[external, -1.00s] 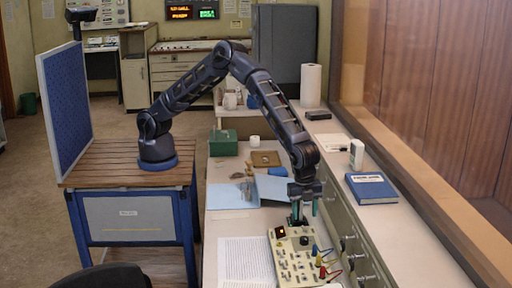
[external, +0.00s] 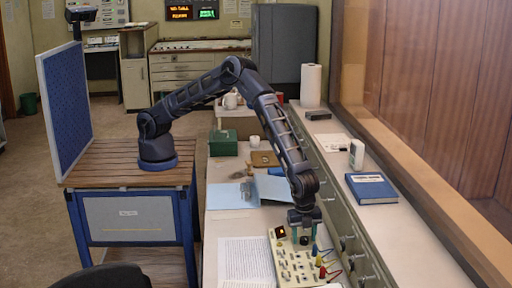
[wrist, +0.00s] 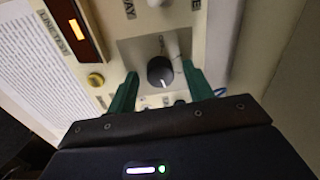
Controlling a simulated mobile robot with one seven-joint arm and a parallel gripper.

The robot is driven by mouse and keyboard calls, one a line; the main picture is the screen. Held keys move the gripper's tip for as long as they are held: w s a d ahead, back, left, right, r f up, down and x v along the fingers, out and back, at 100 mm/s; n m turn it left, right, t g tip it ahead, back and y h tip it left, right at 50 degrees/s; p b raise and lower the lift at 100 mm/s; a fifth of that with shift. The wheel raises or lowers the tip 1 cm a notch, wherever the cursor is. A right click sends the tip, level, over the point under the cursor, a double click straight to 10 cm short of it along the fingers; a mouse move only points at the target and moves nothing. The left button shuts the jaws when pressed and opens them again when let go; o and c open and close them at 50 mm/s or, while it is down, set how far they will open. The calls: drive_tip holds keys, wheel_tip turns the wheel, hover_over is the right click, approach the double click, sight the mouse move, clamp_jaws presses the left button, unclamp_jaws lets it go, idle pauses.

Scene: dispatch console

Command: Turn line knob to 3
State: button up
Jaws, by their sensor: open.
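The console panel (external: 290,262) is a cream box with switches and coloured plugs on the desk. A round black knob (wrist: 160,71) with a white pointer mark sits on a grey plate in the wrist view. It also shows as a dark spot in the external view (external: 304,240). My gripper (wrist: 160,80) points down at the panel, its two green fingers open on either side of the knob, with gaps between fingers and knob. Numbers around the knob are too small to read. An amber-lit display (wrist: 78,28) is beside the label "LINE TEST".
Coloured plugs with cables (external: 322,262) stand at the panel's right side. A printed sheet (external: 245,260) lies to its left. A blue book (external: 371,188) lies on the ledge at right. A blue folder (external: 272,189) lies behind.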

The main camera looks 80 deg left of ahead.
sight(303, 238)
drive_tip(key=c, duration=1)
drive_tip(key=shift+n, duration=0.6)
drive_tip(key=o, duration=1)
wheel_tip(303, 238, up, 11)
drive_tip(key=shift+s, duration=0.3)
drive_tip(key=shift+f, duration=0.1)
